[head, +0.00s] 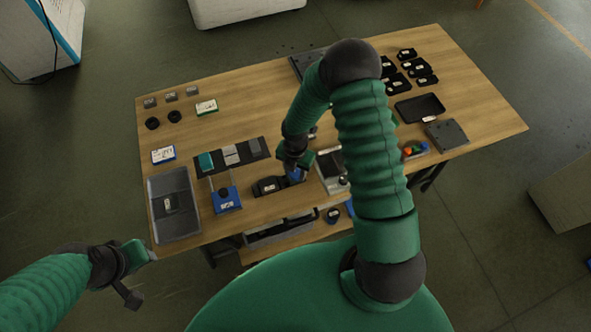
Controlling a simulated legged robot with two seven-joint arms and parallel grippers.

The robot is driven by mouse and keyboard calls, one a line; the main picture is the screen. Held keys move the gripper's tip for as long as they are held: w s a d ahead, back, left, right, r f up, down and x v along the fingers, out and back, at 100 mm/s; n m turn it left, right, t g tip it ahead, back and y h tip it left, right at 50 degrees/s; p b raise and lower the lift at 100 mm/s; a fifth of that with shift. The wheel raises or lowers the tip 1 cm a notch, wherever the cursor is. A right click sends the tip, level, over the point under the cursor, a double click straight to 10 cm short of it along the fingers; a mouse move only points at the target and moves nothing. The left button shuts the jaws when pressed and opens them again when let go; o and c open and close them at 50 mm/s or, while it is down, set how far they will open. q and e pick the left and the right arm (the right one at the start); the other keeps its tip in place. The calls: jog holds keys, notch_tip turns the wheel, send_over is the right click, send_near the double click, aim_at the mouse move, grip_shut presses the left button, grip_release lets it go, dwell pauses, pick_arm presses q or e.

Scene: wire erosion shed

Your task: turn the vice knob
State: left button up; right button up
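A low black body with a white label, which looks like the vice (268,186), lies near the front middle of the wooden table in the head view. A small blue part, which looks like its knob (295,176), shows at its right end. My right gripper (298,170) points down at this blue part and partly hides it. The fingers are too small and dark to tell whether they grip it. My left gripper (142,277) is off the table's front left corner, with its fingers apart and nothing between them.
A blue stand with a dark round top (226,201) is left of the vice. A grey tray (173,205) lies at the table's (255,90) left end. A shallow metal-edged box (332,168) is close right of my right gripper. Several black parts lie far right.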

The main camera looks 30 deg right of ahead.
jog(key=shift+a, duration=0.15)
jog(key=c, duration=0.5)
jog(key=shift+d, duration=0.2)
grip_shut()
